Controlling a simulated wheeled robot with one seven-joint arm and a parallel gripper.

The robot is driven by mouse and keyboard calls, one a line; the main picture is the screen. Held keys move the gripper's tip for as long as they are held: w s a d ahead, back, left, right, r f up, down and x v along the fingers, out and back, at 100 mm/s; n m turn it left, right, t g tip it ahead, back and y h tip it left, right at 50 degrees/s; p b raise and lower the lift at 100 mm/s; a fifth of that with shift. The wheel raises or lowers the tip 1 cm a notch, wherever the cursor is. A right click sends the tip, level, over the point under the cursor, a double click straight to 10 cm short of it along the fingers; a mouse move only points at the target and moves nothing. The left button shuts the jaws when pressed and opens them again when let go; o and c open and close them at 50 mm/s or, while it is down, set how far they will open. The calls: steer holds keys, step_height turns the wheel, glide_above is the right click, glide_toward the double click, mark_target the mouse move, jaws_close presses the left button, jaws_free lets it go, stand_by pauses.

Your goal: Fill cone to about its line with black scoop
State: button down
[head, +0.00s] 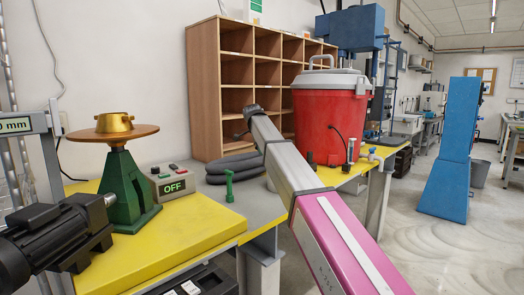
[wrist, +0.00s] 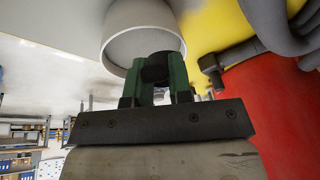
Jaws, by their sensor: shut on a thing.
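The brass cone (head: 115,121) stands on the round brown disc (head: 85,135) of a green stand, at the left of the head view. Its inside and its line are hidden. My gripper (wrist: 159,72) shows green fingers in the wrist view, shut on a dark piece that I take for the black scoop (wrist: 157,66). Only a small dark part of the scoop shows, and its bowl cannot be made out. A pale, open-mouthed round vessel (wrist: 138,22) lies just beyond the fingertips; I cannot tell whether the scoop touches it. My gripper is not clear in the head view.
A control box (head: 176,186) reading OFF stands beside the green stand. A black motor (head: 55,238) lies front left. Grey coils (head: 238,163) and a small green object (head: 229,185) are on the bench. A red lidded bucket (head: 322,125) stands behind my arm.

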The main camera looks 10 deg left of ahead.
steer(key=d+y, duration=0.1)
steer(key=y, duration=0.1)
steer(key=s+d+t+y, duration=0.1)
steer(key=y, duration=0.1)
steer(key=m+t+y, duration=0.1)
steer(key=y, duration=0.1)
steer(key=shift+s+d, duration=0.15)
steer(key=shift+d, duration=0.25)
steer(key=s+d+f+m+t+y, duration=0.2)
steer(key=d+t+y, duration=0.4)
steer(key=y, duration=0.5)
steer(key=shift+s+d+f, duration=0.15)
steer(key=shift+d, duration=0.25)
